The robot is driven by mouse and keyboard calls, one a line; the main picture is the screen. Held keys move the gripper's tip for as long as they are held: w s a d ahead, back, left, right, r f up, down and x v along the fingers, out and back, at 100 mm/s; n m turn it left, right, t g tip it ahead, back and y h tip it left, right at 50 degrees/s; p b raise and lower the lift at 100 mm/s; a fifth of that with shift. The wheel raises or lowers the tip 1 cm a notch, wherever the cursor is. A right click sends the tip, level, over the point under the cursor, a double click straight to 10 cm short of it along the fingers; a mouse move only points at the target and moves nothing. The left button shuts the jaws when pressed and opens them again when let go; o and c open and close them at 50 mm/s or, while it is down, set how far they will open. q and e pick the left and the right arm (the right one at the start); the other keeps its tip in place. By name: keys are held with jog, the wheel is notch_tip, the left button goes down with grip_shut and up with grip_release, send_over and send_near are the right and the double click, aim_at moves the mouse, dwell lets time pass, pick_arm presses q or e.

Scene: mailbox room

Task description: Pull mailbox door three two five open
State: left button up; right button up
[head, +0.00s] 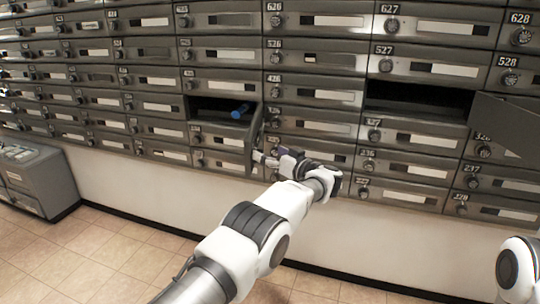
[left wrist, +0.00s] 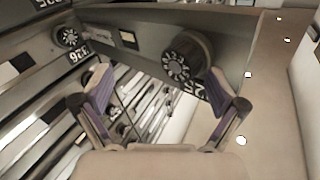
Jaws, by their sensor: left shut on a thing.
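Mailbox door three two five (head: 254,138) stands swung outward on its right side, beside its dark open compartment (head: 218,105). A blue rolled item (head: 239,111) lies inside that compartment. My left gripper (head: 268,160) is at the lower outer part of this door. In the left wrist view, the door (left wrist: 240,60) fills the top and right, with its round dial knob (left wrist: 187,57) between and just beyond the fingertips of my left gripper (left wrist: 162,95). The gripper is shut on the door; the exact contact is hard to see. My right gripper is out of view.
Another compartment (head: 415,101) to the right is open, its door (head: 506,122) sticking out. Closed mailboxes fill the rest of the wall. A grey cabinet (head: 38,180) stands at the left. The tiled floor (head: 75,245) is clear.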

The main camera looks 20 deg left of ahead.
pick_arm(q)
jog(key=shift+s+d+f, duration=0.1)
jog(key=shift+f, duration=0.15)
